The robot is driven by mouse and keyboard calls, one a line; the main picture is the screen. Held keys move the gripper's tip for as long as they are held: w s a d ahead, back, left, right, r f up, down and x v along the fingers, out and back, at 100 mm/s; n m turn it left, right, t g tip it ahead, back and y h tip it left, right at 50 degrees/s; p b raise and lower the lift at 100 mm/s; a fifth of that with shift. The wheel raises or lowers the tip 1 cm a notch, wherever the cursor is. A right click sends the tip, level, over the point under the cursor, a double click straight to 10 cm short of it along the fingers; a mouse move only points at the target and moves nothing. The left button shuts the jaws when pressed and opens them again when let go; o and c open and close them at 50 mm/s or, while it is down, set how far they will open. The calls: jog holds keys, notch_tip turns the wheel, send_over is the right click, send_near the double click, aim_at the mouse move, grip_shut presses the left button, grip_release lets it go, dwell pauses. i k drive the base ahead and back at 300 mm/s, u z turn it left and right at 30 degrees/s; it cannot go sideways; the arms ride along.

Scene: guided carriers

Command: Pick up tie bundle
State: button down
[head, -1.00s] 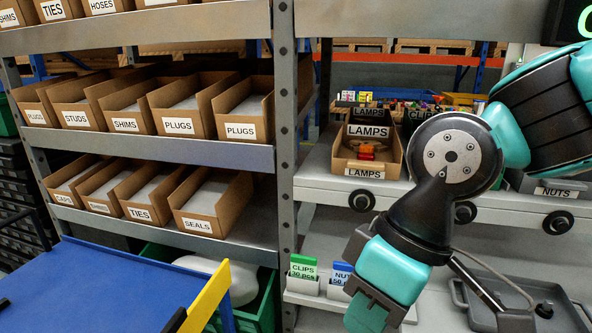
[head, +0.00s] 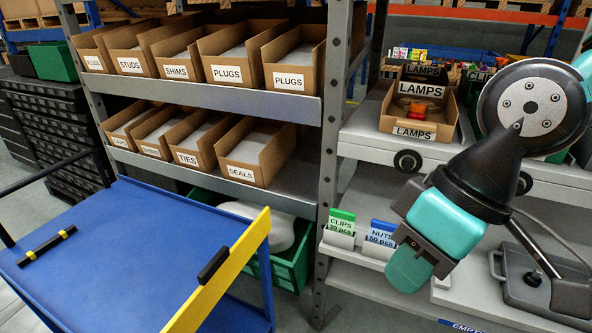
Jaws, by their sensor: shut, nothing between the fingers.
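A thin black bundle with two yellow bands, which looks like the tie bundle (head: 47,244), lies on the blue top of the cart (head: 130,255) at the left of the head view. My gripper (head: 408,272) is at the right, pointing down in front of the grey shelf, far from the bundle. Its fingers are together and nothing shows between them. My arm hides part of the shelf behind it.
A yellow bar with a black handle (head: 213,264) edges the cart's right side. A rack holds labelled cardboard boxes, including a TIES box (head: 187,157). CLIPS (head: 341,223) and NUTS (head: 381,234) cards stand beside my gripper. The cart top around the bundle is clear.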

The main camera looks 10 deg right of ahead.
aim_at(31, 255)
jog(key=u, duration=2.5)
jog(key=i, duration=2.85)
jog(key=z, duration=2.35)
